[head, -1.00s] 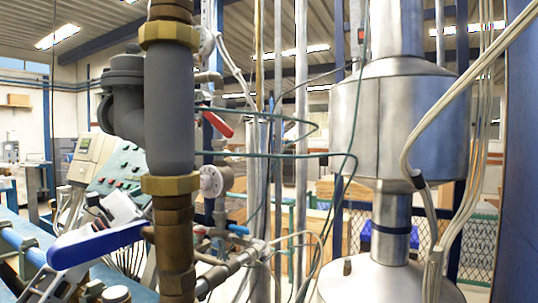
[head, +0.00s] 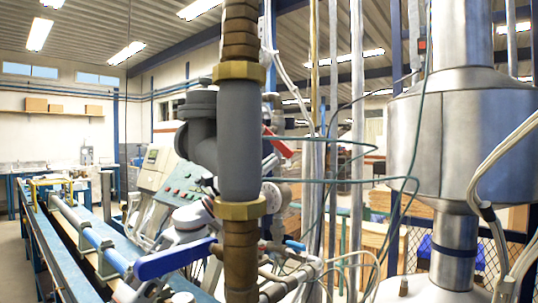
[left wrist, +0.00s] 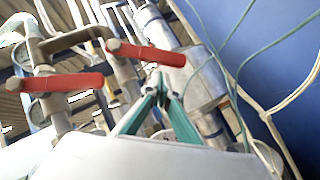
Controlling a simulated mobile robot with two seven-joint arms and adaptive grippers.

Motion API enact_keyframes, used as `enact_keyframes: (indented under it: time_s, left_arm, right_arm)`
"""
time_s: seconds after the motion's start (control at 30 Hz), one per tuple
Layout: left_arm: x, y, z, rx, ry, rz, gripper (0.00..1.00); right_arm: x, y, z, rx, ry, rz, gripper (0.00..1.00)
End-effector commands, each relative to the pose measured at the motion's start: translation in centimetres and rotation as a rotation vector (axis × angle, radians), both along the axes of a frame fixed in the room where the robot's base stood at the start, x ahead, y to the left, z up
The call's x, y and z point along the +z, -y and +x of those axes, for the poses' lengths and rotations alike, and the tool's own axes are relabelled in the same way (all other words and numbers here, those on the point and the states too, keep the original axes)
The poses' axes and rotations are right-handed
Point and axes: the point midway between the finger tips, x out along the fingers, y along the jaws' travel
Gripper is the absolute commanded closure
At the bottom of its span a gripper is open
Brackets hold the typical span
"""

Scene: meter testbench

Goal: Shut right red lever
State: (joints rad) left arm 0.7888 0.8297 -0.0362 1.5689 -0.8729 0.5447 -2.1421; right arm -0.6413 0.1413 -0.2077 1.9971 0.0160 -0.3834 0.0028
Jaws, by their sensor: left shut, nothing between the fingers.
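Two red levers show in the left wrist view. The right red lever (left wrist: 147,53) is at top centre, on a grey pipe fitting. The other red lever (left wrist: 66,84) is lower and to the left. My left gripper (left wrist: 160,77) is shut and empty, its green fingers meeting just below the right red lever's right part; I cannot tell whether they touch. In the head view one red lever (head: 279,143) shows behind the grey pipe; I cannot tell which one it is. My right gripper is not in view.
A thick vertical grey pipe (head: 239,145) with brass rings stands in front of the red lever. A large blue lever (head: 175,260) sticks out at its lower left. A steel vessel (head: 450,130) stands at the right. Thin green hoses (head: 330,181) cross between them.

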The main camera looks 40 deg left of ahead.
Motion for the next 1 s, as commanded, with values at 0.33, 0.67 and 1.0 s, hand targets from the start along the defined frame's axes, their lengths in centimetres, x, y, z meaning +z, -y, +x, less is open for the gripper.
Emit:
enact_keyframes:
  time_s: [0.33,0.67,1.0]
  left_arm:
    - [1.0,0.8,0.0,-0.001,-0.002,-0.001,1.00]
    - [1.0,1.3,0.0,-0.002,-0.005,-0.038,1.00]
    - [2.5,2.9,-0.3,-0.001,-0.015,-0.212,1.00]
  right_arm:
    - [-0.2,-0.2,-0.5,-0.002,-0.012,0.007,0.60]
    - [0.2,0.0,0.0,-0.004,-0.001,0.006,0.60]
    - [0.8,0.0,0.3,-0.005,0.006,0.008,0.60]
